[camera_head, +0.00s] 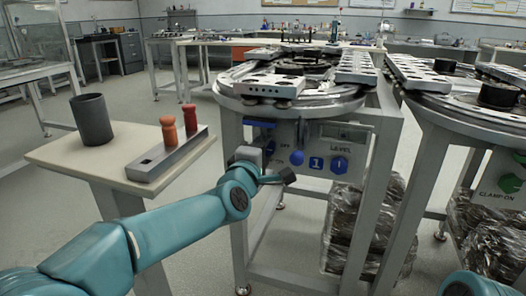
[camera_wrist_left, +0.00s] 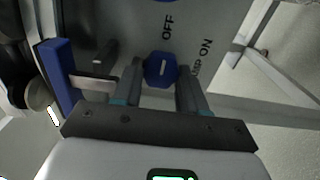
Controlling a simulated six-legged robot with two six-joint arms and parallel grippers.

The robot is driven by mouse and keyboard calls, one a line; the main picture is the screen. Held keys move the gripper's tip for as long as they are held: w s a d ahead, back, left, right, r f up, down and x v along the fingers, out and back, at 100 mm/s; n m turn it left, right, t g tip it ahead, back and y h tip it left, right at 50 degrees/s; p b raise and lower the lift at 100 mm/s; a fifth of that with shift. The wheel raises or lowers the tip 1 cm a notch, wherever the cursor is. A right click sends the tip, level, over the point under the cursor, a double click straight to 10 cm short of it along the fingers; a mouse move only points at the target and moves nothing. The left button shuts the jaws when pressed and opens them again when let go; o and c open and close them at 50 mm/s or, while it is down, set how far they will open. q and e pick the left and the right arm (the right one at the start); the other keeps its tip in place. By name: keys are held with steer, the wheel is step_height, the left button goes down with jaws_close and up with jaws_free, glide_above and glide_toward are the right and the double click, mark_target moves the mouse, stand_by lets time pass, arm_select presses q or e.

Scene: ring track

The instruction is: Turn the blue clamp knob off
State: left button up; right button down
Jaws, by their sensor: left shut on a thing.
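The blue clamp knob (camera_wrist_left: 160,68) is hexagonal with a short white mark, on a grey panel. In the left wrist view it sits between the two fingers of my left gripper (camera_wrist_left: 160,88), which is shut on it. "OFF" is printed above the knob, and a partly hidden "ON" label is at its right. My right gripper is not in view.
A blue bar (camera_wrist_left: 58,75) sticks out beside the knob. The panel also has a round blue knob (camera_head: 297,157) and a blue hexagonal knob (camera_head: 339,165) under "LEVEL".

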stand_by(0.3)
arm_select(q)
steer(key=o, duration=1.1)
steer(key=shift+c, duration=0.2)
steer(key=p+v, duration=0.2)
steer(key=v, duration=1.4)
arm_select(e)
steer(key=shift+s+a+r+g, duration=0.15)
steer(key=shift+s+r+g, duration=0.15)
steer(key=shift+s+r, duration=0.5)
arm_select(q)
steer(key=shift+s, duration=0.15)
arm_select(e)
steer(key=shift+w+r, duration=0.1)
